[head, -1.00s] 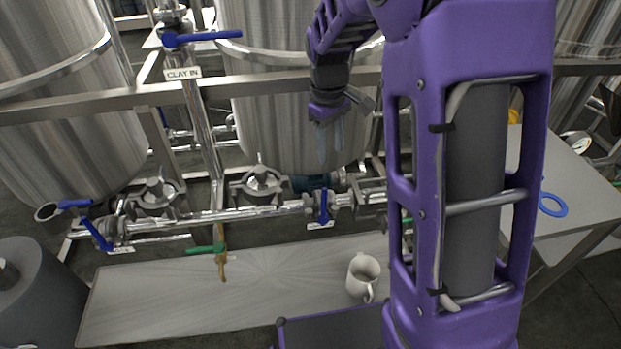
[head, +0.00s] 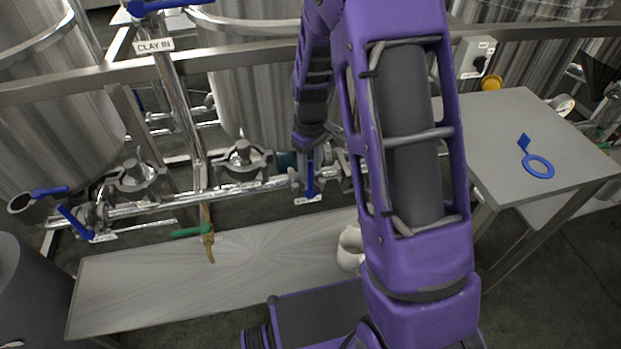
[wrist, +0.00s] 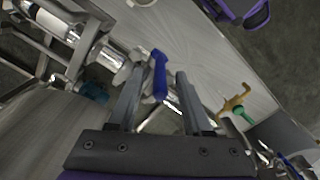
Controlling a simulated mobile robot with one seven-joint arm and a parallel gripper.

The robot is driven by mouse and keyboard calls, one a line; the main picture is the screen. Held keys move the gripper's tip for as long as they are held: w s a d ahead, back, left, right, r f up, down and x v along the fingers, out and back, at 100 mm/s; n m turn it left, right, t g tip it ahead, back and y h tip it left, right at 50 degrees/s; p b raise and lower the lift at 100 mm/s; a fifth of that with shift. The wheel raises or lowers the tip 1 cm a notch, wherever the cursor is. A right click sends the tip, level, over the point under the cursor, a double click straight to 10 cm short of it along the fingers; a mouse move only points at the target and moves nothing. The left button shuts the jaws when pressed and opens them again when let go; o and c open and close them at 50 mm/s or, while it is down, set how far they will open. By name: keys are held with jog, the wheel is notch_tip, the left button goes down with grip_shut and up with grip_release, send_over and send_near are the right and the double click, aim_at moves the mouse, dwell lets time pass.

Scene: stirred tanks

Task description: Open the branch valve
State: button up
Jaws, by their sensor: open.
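A blue lever handle (head: 310,182) hangs down across the horizontal steel pipe (head: 240,189), with a white label below it too small to read. My gripper (head: 308,160) is at this lever, its fingers partly hidden against the pipework. In the wrist view the blue lever (wrist: 159,78) stands between the tips of my two open fingers (wrist: 160,88), with gaps showing at both sides. No grip on it shows. I cannot read which valve is labelled as the branch valve.
A blue-handled valve (head: 165,5) sits above the CLAY IN label, and other blue levers (head: 75,221) are at the left pipe end. A green-handled tap (head: 190,232) hangs over the bench (head: 130,290). A white mug (head: 348,250) stands by my arm.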

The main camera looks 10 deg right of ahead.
aim_at(310, 193)
jog(key=shift+f, duration=1.7)
grip_shut()
